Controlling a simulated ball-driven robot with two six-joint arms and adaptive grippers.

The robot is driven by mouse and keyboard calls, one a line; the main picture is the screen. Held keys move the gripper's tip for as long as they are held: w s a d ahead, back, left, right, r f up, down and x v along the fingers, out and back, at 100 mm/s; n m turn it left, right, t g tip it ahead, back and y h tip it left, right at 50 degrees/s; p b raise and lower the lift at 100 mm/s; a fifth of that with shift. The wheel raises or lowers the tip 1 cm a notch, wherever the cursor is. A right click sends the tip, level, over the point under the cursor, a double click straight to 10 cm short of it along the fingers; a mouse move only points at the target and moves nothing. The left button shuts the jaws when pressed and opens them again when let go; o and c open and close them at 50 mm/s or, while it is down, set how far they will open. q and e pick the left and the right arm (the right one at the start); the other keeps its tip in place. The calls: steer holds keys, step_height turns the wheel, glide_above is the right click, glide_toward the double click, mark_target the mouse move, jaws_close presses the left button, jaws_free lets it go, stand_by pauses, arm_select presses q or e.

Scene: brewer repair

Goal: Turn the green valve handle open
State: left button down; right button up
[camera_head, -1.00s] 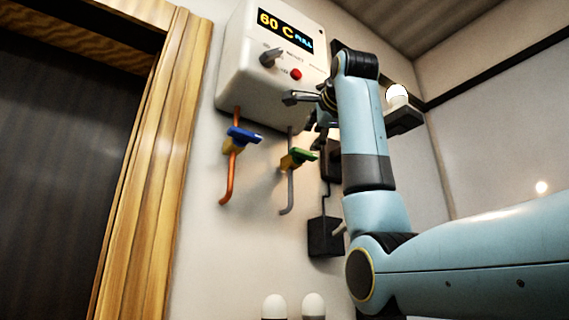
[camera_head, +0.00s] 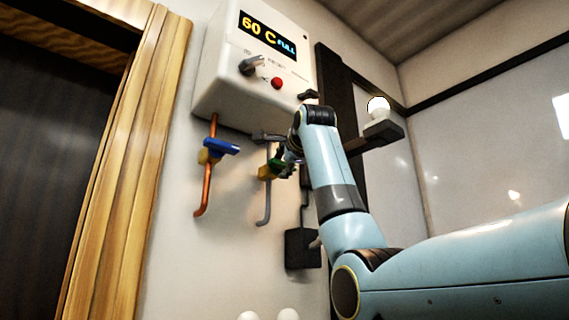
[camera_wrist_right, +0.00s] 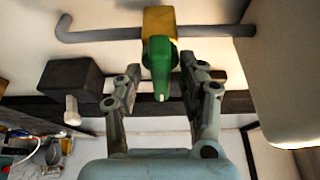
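The green valve handle (camera_wrist_right: 160,62) sits on a yellow valve body (camera_wrist_right: 158,20) on a grey pipe (camera_wrist_right: 100,34). In the right wrist view it points down between the two fingers of my right gripper (camera_wrist_right: 160,75), which is open with a gap on both sides of the handle. In the head view, the right gripper (camera_head: 282,155) is at the valve and partly covers the green handle (camera_head: 274,168). The yellow valve body (camera_head: 264,171) shows at its left. My left gripper is not in view.
The white boiler (camera_head: 250,75) with a "60 C FULL" display hangs above the valve. A blue valve handle (camera_head: 221,146) on a copper pipe (camera_head: 206,185) is to the left. A black box (camera_head: 302,249) is on the wall below. A wooden door frame (camera_head: 135,160) stands further left.

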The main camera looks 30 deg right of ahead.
steer(key=shift+s, duration=0.15)
jaws_close()
steer(key=shift+n, duration=0.3)
steer(key=n+t+y, duration=0.1)
steer(key=n+y, duration=0.1)
steer(key=n, duration=0.5)
steer(key=n+t+y, duration=0.2)
steer(key=n, duration=0.5)
steer(key=n+t+y, duration=0.2)
steer(key=n+y, duration=0.1)
steer(key=n, duration=0.4)
steer(key=shift+s+d+r+n, duration=0.15)
steer(key=shift+d+r+n, duration=0.05)
steer(key=shift+d+n, duration=0.1)
steer(key=shift+n+y, duration=0.3)
